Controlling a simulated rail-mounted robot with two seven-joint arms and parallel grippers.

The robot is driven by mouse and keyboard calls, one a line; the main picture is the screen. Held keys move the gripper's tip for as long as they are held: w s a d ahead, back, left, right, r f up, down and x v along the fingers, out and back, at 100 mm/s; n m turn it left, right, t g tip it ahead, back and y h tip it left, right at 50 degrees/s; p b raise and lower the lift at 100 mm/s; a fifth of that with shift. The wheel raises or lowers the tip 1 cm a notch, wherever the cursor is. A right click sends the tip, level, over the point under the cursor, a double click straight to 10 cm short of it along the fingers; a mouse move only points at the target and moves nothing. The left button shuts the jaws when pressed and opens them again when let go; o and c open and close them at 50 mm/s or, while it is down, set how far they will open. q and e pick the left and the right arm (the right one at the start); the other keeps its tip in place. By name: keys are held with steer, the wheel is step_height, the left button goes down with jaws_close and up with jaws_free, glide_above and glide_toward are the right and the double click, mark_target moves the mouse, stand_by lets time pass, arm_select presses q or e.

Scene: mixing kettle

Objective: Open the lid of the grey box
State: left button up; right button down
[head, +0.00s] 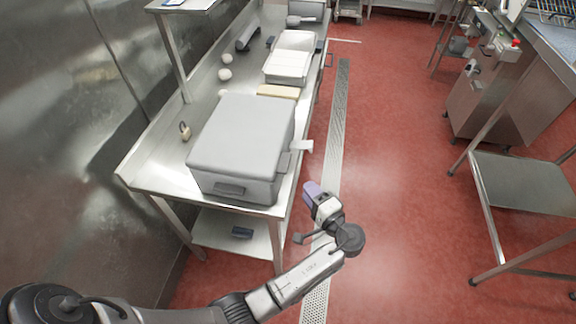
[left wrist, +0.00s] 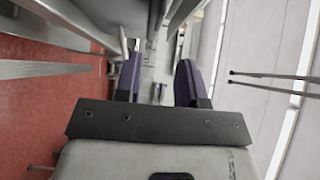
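The large grey box (head: 240,140) sits on the near end of the steel table in the head view, with its lid down. It has a dark handle on its near side and a grey latch (head: 284,163) on its right side. My left gripper (head: 311,190) is to the right of the box's near right corner, over the floor and apart from the box. In the left wrist view its two purple fingers (left wrist: 158,78) stand apart with nothing between them. I cannot clearly make out the box in that view. My right gripper is not in view.
The steel table (head: 160,172) also holds a white container (head: 288,66), a tan block (head: 278,92), a small padlock-like item (head: 185,131) and round white items. A white tab (head: 302,146) sticks out past the table's right edge. Red floor (head: 390,180) is open to the right.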

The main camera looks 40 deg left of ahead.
arm_select(q)
steer(key=p+x, duration=0.1)
steer(key=x, duration=1)
steer(key=shift+c, duration=0.3)
jaws_close()
